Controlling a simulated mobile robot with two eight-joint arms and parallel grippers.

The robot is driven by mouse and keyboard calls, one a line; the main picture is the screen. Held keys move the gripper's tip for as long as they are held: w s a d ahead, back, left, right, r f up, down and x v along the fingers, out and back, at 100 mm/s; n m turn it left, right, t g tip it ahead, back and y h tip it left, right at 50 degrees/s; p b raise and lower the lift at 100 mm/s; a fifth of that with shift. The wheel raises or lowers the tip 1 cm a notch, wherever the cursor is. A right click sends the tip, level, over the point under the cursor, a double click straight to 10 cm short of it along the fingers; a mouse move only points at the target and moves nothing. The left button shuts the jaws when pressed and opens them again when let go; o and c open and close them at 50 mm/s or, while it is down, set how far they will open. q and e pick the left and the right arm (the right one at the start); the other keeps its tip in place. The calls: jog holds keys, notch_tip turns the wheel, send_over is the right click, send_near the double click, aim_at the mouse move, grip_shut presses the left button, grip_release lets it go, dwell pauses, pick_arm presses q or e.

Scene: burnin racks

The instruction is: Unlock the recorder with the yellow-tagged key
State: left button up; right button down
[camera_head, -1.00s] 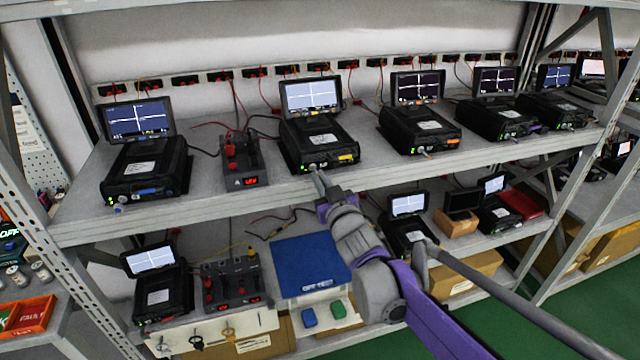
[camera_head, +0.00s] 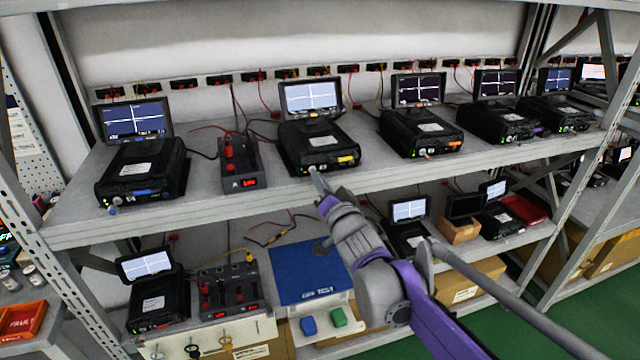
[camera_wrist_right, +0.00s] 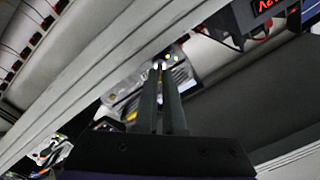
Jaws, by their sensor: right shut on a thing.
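A black recorder (camera_head: 328,155) with a lit screen and a yellow label stands on the upper shelf. My right gripper (camera_head: 314,175) is at the lower left of its front face, by the small lights. In the right wrist view, the fingers (camera_wrist_right: 161,72) are shut and reach to the recorder's front (camera_wrist_right: 178,76). What they hold is a small thing, likely the key, mostly hidden at the tips. I cannot make out its tag, or whether it is inside the lock. My left gripper is not in view.
More recorders stand either side, including one at the left (camera_head: 142,172). A red-switched unit (camera_head: 240,165) is close by on the left. The shelf edge (camera_head: 270,199) runs just below my fingers. Below are a blue mat (camera_head: 308,268) and a white strip with small rings (camera_head: 262,331).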

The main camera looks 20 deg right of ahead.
jog(key=shift+m, duration=0.5)
jog(key=c, duration=1.3)
grip_release()
jog(key=s, duration=1.1)
jog(key=shift+d, duration=0.35)
